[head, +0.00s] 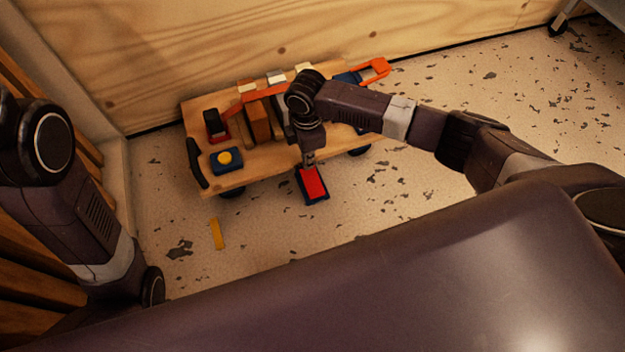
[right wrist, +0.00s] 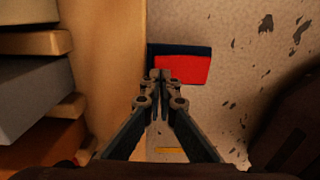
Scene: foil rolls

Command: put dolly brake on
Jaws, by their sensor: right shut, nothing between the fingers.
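The wooden dolly (head: 235,180) stands on the speckled floor against the plywood wall and carries several blocks. A red pedal on a dark blue base (head: 315,184) sticks out from the dolly's front edge; I take it to be the brake. In the right wrist view the red pedal (right wrist: 183,70) lies just beyond the fingertips. My right gripper (head: 309,163) points down at the pedal's near-dolly end, and its shut, empty fingers (right wrist: 160,76) overlap the pedal's edge in view. I cannot tell whether they touch. My left arm is at the left; its gripper is out of view.
An orange strap or bar (head: 373,70) sticks out at the dolly's back right. A blue block with a yellow knob (head: 225,158) sits at its front left. A yellow floor strip (head: 217,233) lies in front. The floor to the right is clear.

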